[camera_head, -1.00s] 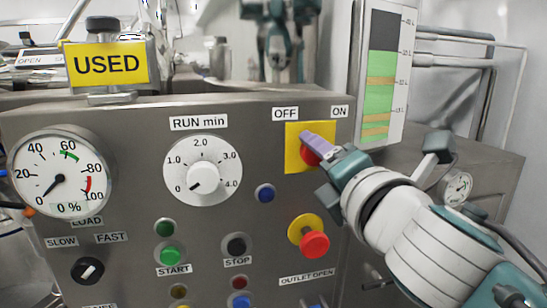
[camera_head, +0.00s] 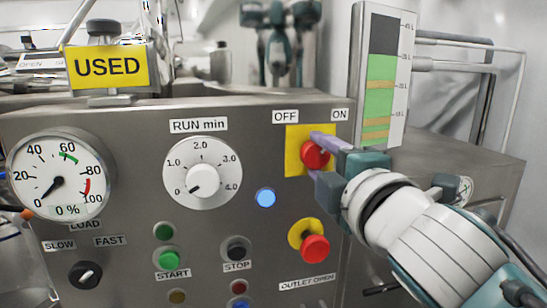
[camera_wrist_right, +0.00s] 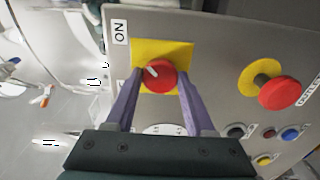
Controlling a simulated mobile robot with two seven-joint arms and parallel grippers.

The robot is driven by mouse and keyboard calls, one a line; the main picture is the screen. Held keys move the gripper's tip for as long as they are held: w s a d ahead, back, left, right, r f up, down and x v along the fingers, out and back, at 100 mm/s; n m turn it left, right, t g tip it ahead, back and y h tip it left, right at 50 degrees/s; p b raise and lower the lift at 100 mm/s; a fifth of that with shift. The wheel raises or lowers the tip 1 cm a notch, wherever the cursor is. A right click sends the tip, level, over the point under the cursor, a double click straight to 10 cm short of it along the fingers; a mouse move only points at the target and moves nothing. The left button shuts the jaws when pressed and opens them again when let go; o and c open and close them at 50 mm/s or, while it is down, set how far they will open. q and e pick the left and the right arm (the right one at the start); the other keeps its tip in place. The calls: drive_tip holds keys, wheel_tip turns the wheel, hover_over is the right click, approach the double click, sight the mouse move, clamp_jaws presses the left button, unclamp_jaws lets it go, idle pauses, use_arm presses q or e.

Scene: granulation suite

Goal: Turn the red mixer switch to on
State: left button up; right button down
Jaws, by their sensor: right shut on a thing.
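The red mixer switch (camera_head: 314,155) sits on a yellow square plate (camera_head: 293,151) under the OFF label (camera_head: 285,116) and ON label (camera_head: 339,114). My right gripper (camera_head: 322,160) comes in from the right and is shut on the switch. Its purple fingers lie above and below the knob in the head view. In the right wrist view the fingers flank the red knob (camera_wrist_right: 160,78), and its white mark points roughly toward the ON label (camera_wrist_right: 120,32). My left gripper is not in view.
A blue lamp (camera_head: 265,198) on the panel is lit. A red button on a yellow collar (camera_head: 314,247) stands out just below my right gripper. A run-time dial (camera_head: 203,173), a load gauge (camera_head: 58,177) and a green start button (camera_head: 170,259) are further left. A level display (camera_head: 381,78) stands above right.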

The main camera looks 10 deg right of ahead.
idle(0.4)
drive_tip(key=shift+c, duration=1.3)
unclamp_jaws()
drive_tip(key=s+b, duration=0.1)
drive_tip(key=s, duration=0.9)
drive_tip(key=shift+d+b, duration=0.2)
drive_tip(key=shift+b, duration=0.1)
